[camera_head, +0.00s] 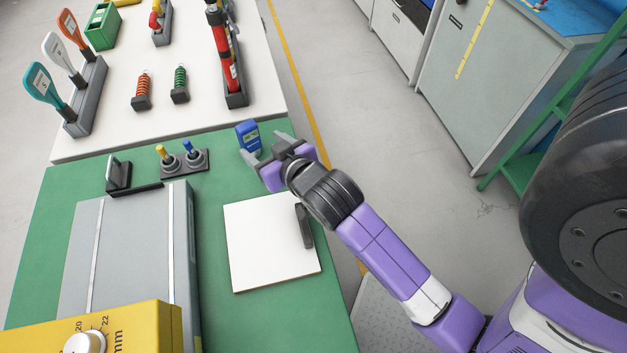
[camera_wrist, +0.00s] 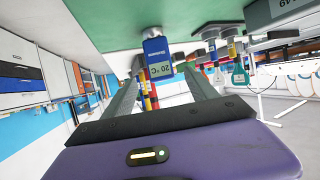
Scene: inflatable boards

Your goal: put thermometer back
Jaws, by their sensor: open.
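The thermometer (camera_head: 248,135) is a small blue device standing upright near the right edge of the green work surface. In the wrist view, which is upside down, the thermometer (camera_wrist: 157,57) shows its "20 °C" label. My gripper (camera_head: 266,149) is open and empty, with its grey fingers pointing at the thermometer. In the wrist view the thermometer appears between and just beyond the fingertips of my gripper (camera_wrist: 159,86). I cannot tell whether they touch it. No holder clearly marked for the thermometer can be made out.
A white square plate (camera_head: 265,240) with a dark handle (camera_head: 304,226) lies close below my gripper. A dark stand (camera_head: 118,176) and two small toggles (camera_head: 182,160) are to the left. Red and green springs (camera_head: 181,82) and a long red tool (camera_head: 223,58) stand on the white board behind.

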